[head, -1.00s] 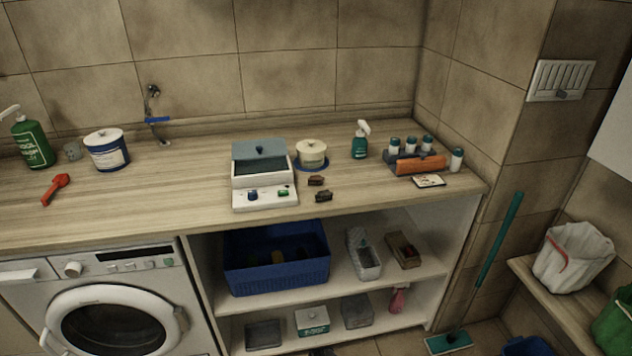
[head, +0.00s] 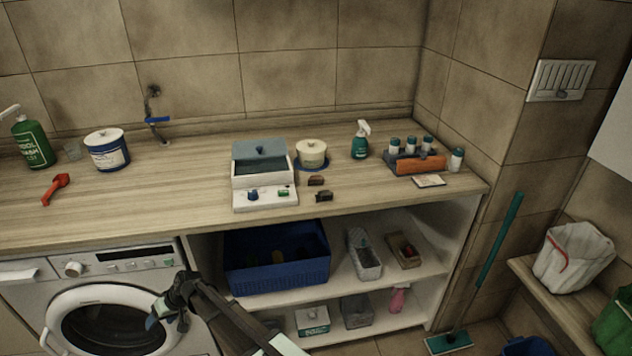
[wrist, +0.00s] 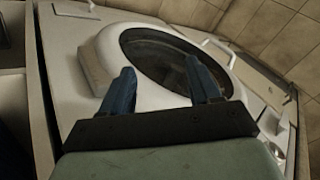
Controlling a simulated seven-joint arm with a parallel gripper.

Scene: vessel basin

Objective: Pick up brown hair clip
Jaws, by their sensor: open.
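Two small dark brown clip-like pieces lie on the wooden counter, right of the white box with the grey lid. One brown hair clip (head: 316,181) is farther back and the other brown hair clip (head: 324,196) is nearer the front edge; which one is meant I cannot tell. My gripper (head: 167,316) is low in front of the washing machine, well below and left of the clips. In the wrist view my gripper (wrist: 162,88) has its two blue fingers apart and empty, facing the machine's door. No clip shows in the wrist view.
The white box (head: 264,200) stands left of the clips, a lidded pot (head: 312,152) behind them. An orange-fronted bottle rack (head: 418,165) and a card (head: 428,181) are to the right. Open shelves with a blue basket (head: 278,278) lie below the counter edge.

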